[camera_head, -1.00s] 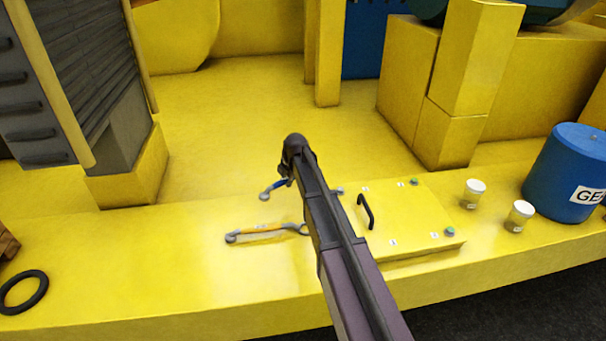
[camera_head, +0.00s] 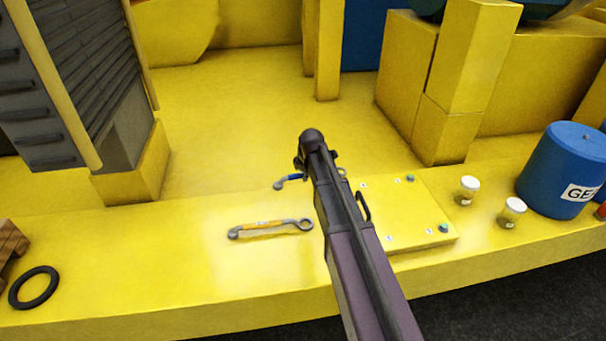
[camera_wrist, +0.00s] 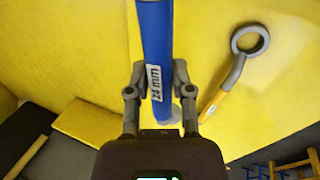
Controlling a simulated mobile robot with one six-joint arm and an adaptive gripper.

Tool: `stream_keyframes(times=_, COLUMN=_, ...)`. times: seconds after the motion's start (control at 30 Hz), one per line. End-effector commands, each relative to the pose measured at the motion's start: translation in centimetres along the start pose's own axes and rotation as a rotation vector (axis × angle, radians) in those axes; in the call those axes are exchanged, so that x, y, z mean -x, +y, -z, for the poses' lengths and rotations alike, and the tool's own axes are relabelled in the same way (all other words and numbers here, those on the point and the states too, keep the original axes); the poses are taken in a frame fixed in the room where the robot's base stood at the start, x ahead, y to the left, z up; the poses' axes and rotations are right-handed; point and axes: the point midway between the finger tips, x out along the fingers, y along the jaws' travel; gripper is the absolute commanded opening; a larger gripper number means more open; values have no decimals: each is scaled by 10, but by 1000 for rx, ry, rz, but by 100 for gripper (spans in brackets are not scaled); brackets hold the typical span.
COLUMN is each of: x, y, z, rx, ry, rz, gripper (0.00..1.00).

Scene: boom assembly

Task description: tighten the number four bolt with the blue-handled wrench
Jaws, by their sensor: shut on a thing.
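My arm hides the plate's left part.
A yellow-handled wrench (camera_head: 270,226) lies on the ledge left of my arm. A black handle (camera_head: 364,206) stands up from the plate. Two white-lidded jars (camera_head: 467,190) and a blue drum (camera_head: 565,172) stand at right. A black ring (camera_head: 34,287) lies at far left.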

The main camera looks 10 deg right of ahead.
Motion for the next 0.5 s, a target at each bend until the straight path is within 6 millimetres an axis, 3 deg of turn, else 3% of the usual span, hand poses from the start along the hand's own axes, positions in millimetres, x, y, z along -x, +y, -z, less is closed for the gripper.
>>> stream_keyframes(times=0.5, x=-24, y=-8, z=1, rx=2, ry=1, rz=0, gripper=0)
